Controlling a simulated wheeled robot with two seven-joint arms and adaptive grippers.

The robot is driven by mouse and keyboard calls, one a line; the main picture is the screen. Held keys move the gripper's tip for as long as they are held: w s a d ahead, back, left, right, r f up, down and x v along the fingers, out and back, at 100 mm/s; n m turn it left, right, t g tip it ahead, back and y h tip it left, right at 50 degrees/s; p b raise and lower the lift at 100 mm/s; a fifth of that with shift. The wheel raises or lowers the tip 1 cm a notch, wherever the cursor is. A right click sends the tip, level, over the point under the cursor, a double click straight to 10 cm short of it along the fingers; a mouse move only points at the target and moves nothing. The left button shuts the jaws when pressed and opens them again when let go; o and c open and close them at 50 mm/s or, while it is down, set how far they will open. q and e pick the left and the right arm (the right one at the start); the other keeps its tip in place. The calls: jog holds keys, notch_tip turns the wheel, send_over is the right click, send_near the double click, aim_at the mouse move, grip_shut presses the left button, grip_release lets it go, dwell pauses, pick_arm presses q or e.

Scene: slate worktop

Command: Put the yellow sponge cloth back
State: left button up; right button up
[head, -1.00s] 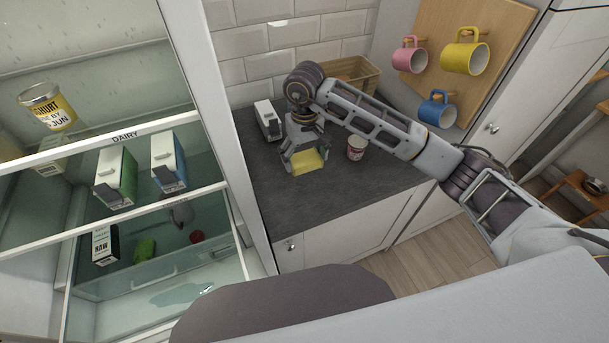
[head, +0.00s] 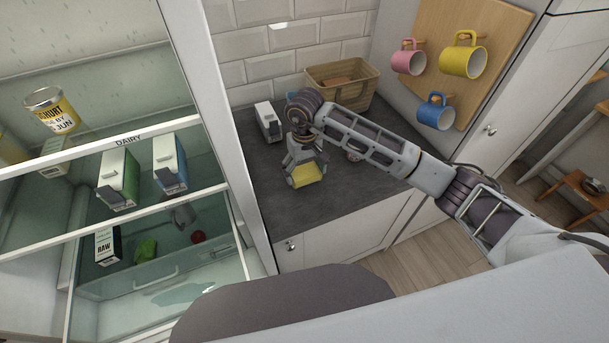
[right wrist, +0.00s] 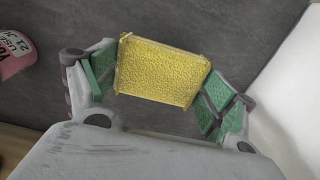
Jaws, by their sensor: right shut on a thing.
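The yellow sponge cloth (head: 308,175) is a flat rectangle held over the slate worktop (head: 290,206), near its front part. My right gripper (head: 306,172) is shut on it. The right wrist view shows the yellow sponge cloth (right wrist: 158,72) between the green-padded fingers of my right gripper (right wrist: 158,88), slightly tilted. I cannot tell how high the cloth is above the worktop. My left gripper is not in view.
A white carton (head: 268,121) stands behind left on the worktop; a basket (head: 352,88) stands at the back. A pink-labelled pot (right wrist: 12,50) is beside my gripper. An open fridge (head: 110,145) with cartons is at left. Mugs hang on a board (head: 480,40) at right.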

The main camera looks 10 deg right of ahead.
aim_at(304, 171)
jog(key=shift+f+p, duration=0.3)
jog(key=shift+f, duration=1.2)
jog(key=shift+f, duration=0.1)
jog(key=o, duration=0.9)
jog(key=shift+c, duration=0.2)
jog(key=shift+r, duration=0.2)
jog(key=shift+r+b, duration=0.55)
jog(key=shift+r, duration=1.35)
jog(key=shift+r+b, duration=0.85)
jog(key=shift+r, duration=3.2)
